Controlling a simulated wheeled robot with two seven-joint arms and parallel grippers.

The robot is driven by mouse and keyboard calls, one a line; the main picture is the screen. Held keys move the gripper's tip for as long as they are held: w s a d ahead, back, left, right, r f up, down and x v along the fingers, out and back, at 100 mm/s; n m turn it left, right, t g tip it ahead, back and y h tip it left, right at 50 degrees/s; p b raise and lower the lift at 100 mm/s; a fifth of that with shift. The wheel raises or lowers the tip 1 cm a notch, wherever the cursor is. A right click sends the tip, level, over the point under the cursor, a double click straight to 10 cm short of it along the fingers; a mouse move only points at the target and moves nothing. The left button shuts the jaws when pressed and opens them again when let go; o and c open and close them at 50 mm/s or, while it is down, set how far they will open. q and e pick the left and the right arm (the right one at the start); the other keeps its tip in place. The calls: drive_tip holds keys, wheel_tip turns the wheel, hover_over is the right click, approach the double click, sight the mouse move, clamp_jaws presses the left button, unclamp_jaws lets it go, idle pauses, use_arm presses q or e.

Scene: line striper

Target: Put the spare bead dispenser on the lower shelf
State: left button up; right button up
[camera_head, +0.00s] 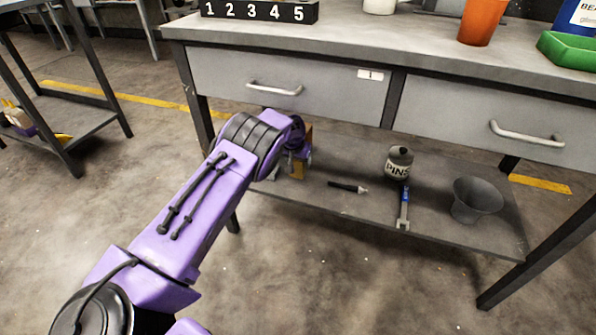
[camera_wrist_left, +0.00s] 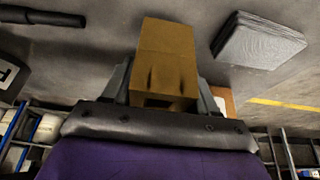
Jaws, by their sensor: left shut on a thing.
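My left gripper (camera_head: 298,158) reaches in over the left end of the lower shelf (camera_head: 440,222) under the bench. It is shut on a tan-brown block-shaped thing (camera_wrist_left: 165,55), which appears to be the bead dispenser; a bit of it shows past my wrist in the head view (camera_head: 298,170). In the left wrist view it sits between the two fingers (camera_wrist_left: 165,88), close to the grey shelf surface. I cannot tell whether it touches the shelf. My arm hides much of it in the head view. My right gripper is not in view.
The shelf also holds a black marker-like tool (camera_head: 347,187), a PINS container (camera_head: 399,162), a blue-handled tool (camera_head: 404,208) and a grey bucket (camera_head: 474,201). A grey slab (camera_wrist_left: 258,42) lies near the held thing. The drawers (camera_head: 300,87) hang above.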

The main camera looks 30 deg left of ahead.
sight(298, 169)
use_arm(q)
wheel_tip(298, 169, down, 4)
drive_tip(key=shift+r+b, duration=0.15)
drive_tip(key=shift+b, duration=0.4)
drive_tip(key=shift+r, duration=0.2)
clamp_jaws()
drive_tip(key=o, duration=1.1)
unclamp_jaws()
drive_tip(key=shift+s+f, duration=0.1)
drive_tip(key=shift+f, duration=0.15)
drive_tip(key=o, duration=0.4)
drive_tip(key=shift+r, duration=0.1)
